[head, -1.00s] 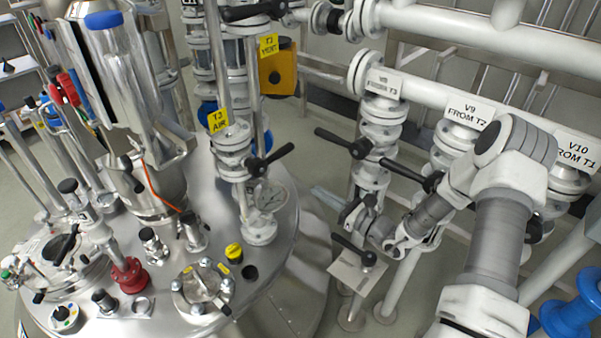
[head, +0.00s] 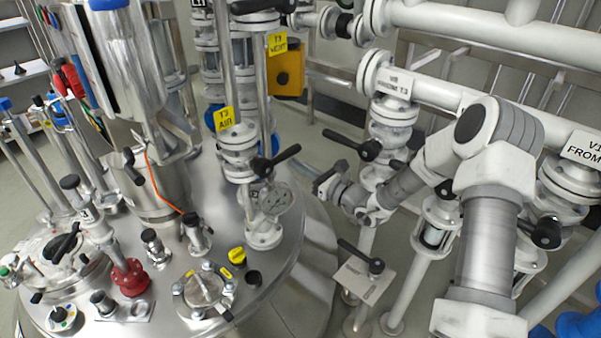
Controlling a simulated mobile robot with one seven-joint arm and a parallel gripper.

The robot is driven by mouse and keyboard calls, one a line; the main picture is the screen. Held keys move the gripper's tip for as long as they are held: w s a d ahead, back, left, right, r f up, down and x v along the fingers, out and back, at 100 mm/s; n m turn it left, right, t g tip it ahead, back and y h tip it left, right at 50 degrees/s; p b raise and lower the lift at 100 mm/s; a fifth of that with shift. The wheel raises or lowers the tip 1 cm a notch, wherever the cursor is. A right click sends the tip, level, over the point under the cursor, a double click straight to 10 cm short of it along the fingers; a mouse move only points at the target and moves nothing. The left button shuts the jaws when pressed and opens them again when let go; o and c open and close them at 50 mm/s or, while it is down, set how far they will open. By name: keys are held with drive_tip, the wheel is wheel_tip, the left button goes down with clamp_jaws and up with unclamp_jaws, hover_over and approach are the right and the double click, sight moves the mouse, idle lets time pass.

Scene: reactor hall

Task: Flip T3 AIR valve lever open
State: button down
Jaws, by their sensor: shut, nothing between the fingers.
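The T3 AIR valve stands on the reactor lid, marked by a yellow tag (head: 224,119) on its white flanged pipe. Its black lever (head: 276,161) points up and to the right from the pipe, at a slant. My gripper (head: 322,181) is at the end of my grey and white arm, a short way right of and slightly below the lever. The gripper is shut and empty, apart from the lever in this view. The small fingertips are hard to make out.
The V8 valve lever (head: 354,146) is just above my gripper, on the white pipe (head: 391,135). A gauge (head: 275,198) is below the T3 AIR lever. A lever on a plate (head: 362,256) stands below my arm. Yellow T3 VENT tag (head: 277,44) hangs above.

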sight(294, 151)
drive_tip(key=shift+w+r+n, duration=0.1)
drive_tip(key=shift+r+n, duration=0.5)
drive_tip(key=shift+n, duration=0.1)
idle(0.3)
drive_tip(key=shift+w+d+r+n, duration=0.1)
drive_tip(key=shift+w+r+n, duration=0.05)
drive_tip(key=shift+r+n, duration=1)
drive_tip(key=s+a+r+n, duration=0.4)
drive_tip(key=s+a+r, duration=0.1)
drive_tip(key=r, duration=0.3)
drive_tip(key=shift+s+a+r+n+g+y, duration=0.2)
drive_tip(key=shift+a+r+n+g+y, duration=0.1)
drive_tip(key=shift+r+n+g, duration=0.1)
idle(0.3)
